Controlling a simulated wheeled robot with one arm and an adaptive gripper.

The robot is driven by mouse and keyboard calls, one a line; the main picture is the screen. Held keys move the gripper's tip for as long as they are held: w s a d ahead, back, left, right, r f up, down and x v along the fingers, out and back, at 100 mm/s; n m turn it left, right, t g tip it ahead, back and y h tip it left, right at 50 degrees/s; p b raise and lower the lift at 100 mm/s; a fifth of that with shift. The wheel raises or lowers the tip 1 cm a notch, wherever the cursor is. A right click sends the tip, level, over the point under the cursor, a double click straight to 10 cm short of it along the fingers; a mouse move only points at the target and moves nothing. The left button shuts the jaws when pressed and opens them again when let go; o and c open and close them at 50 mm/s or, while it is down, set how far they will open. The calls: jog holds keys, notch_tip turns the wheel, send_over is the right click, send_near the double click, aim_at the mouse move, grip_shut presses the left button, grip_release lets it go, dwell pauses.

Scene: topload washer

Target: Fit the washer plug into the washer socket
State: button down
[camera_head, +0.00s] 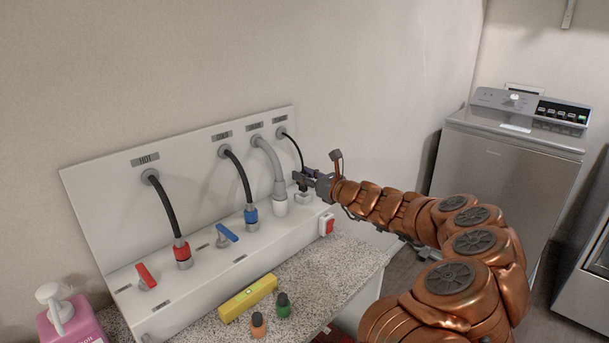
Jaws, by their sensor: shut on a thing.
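The washer plug (303,188) is a small dark piece at the end of a thin black cable that comes from the rightmost wall port. My gripper (304,181) is shut on it, above the right end of the white panel ledge. The washer socket (303,198) is a small light grey block on the ledge just below the plug. The jaws hide part of the plug. I cannot tell whether the plug touches the socket or is inside it.
A grey drain hose (280,190) stands close left of my gripper. Further left are a blue-ended hose (251,214) and a red-ended hose (182,250). A red switch (327,225) is on the panel front.

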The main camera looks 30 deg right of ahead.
jog(key=shift+f+b, duration=0.75)
jog(key=shift+f, duration=0.75)
jog(key=c, duration=0.8)
grip_release()
jog(key=shift+v, duration=6)
jog(key=shift+r, duration=0.1)
